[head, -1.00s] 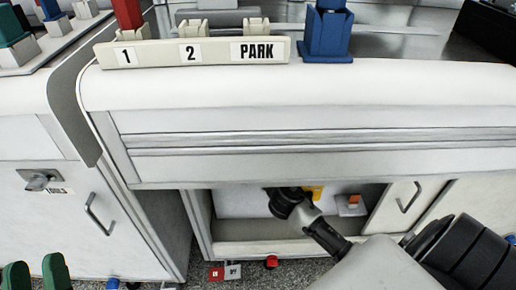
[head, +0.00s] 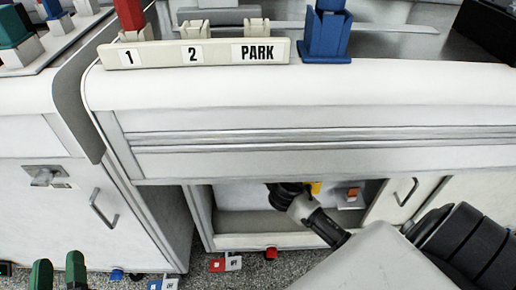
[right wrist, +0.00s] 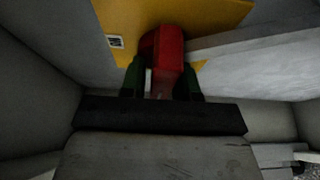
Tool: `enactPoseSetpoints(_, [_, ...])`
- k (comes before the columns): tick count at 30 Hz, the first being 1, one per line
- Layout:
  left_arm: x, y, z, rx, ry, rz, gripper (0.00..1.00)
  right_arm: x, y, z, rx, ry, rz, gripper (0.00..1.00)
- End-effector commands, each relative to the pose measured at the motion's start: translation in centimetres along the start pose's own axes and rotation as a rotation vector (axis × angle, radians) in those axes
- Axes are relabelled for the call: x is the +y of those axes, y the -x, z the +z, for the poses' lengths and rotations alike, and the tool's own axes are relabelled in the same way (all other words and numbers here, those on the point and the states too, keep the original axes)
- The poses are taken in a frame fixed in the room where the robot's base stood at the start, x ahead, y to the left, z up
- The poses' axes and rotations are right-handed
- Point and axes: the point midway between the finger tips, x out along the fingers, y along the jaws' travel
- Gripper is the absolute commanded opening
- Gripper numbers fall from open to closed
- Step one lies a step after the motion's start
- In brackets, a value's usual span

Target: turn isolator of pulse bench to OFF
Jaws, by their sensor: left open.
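In the right wrist view a red handle (right wrist: 168,55) stands out from a yellow plate (right wrist: 215,18), which looks like the isolator. The green fingers of my right gripper (right wrist: 160,82) are on both sides of the handle. A pale sliver shows by the left finger, so firm contact is unclear. In the head view my right arm reaches into the open bay under the bench. A bit of the yellow plate (head: 316,188) shows behind my wrist; the handle is hidden there. My left gripper (head: 59,274) is open and empty at the bottom left.
The bench front (head: 300,160) overhangs the bay. An orange block (head: 353,192) sits deeper in the bay, to the right. A cabinet door (head: 80,215) with a handle stands left. Red and white tags (head: 225,263) are at floor level. Grey walls enclose my right gripper.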

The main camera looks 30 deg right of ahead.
Motion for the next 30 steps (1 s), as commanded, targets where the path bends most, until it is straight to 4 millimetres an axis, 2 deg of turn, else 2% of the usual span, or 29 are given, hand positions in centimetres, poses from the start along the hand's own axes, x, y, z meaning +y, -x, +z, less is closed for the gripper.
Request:
enactPoseSetpoints(1, [0.0, 0.0, 0.0, 0.000, 0.000, 0.000, 0.42, 0.0, 0.0, 0.0, 0.000, -0.001, 0.000, 0.39])
enactPoseSetpoints(3, [0.0, 0.0, 0.0, 0.000, 0.000, 0.000, 0.42, 0.0, 0.0, 0.0, 0.000, -0.001, -0.001, 0.46])
enactPoseSetpoints(11, [0.0, 0.0, 0.0, 0.001, 0.000, 0.000, 0.42, -0.1, 0.2, 0.0, -0.001, -0.003, -0.003, 0.46])
enactPoseSetpoints(14, [0.0, 0.0, 0.0, -0.008, 0.000, -0.001, 0.42, -0.1, 0.9, 0.0, -0.001, -0.004, -0.004, 0.46])
enactPoseSetpoints(24, [-0.2, 0.3, 1.4, -0.118, -0.002, -0.005, 0.42, -0.2, 7.4, 0.0, -0.001, -0.005, -0.006, 0.46])
enactPoseSetpoints(30, [-0.2, 0.2, 1.3, -0.103, -0.002, -0.005, 0.42, -0.2, 10.1, -0.1, 0.000, -0.004, -0.003, 0.46])
